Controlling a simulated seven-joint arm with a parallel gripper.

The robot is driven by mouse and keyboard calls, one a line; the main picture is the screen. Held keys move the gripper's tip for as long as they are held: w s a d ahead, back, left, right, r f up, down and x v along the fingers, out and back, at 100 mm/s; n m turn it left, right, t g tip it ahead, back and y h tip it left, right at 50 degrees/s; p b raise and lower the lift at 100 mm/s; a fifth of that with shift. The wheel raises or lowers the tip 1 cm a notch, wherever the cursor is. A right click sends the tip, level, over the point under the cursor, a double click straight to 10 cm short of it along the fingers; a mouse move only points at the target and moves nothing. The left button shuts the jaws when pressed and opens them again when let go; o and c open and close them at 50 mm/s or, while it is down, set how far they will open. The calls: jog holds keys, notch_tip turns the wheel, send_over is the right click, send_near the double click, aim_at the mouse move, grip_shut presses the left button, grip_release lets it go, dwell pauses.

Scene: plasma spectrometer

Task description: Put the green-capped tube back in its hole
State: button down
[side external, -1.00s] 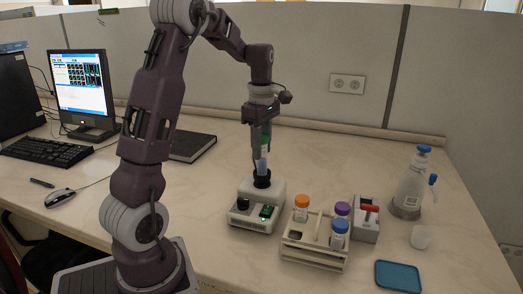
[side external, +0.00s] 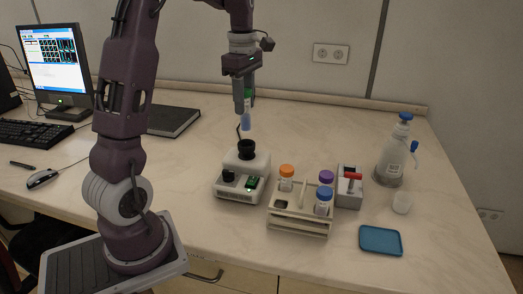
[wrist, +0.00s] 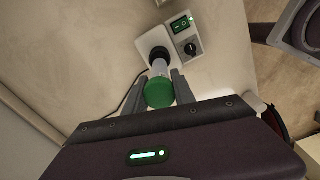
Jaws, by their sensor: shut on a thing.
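My gripper (side external: 245,100) is shut on the green-capped tube and holds it upright in the air. In the side view the tube (side external: 249,122) hangs above the mixer's black cup (side external: 246,148), with a clear gap below it; the fingers partly hide its cap. In the wrist view the green cap (wrist: 159,92) sits between the two fingers, and the tube points toward the mixer. The pale rack (side external: 299,229) stands right of the mixer. It holds an orange-capped tube (side external: 286,172), a purple-capped tube (side external: 326,178) and a blue-capped tube (side external: 323,203). A dark empty hole (side external: 281,205) shows at its front left.
The white mixer (side external: 242,187) has a knob and a green switch (wrist: 181,25). A dark notebook (side external: 172,121) lies behind left.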

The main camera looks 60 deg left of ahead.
notch_tip(320, 180, up, 5)
jog(key=shift+d+r, duration=0.1)
jog(key=shift+d, duration=0.05)
jog(key=s+d+m, duration=0.1)
jog(key=d+m, duration=0.1)
jog(key=d, duration=1.8)
jog(key=shift+n, duration=0.3)
jog(key=f, duration=2.1)
jog(key=shift+a, duration=0.4)
jog(key=c, duration=1.4)
grip_release()
jog(key=shift+f, duration=0.1)
jog(key=shift+c, duration=0.2)
jog(key=shift+o, duration=0.6)
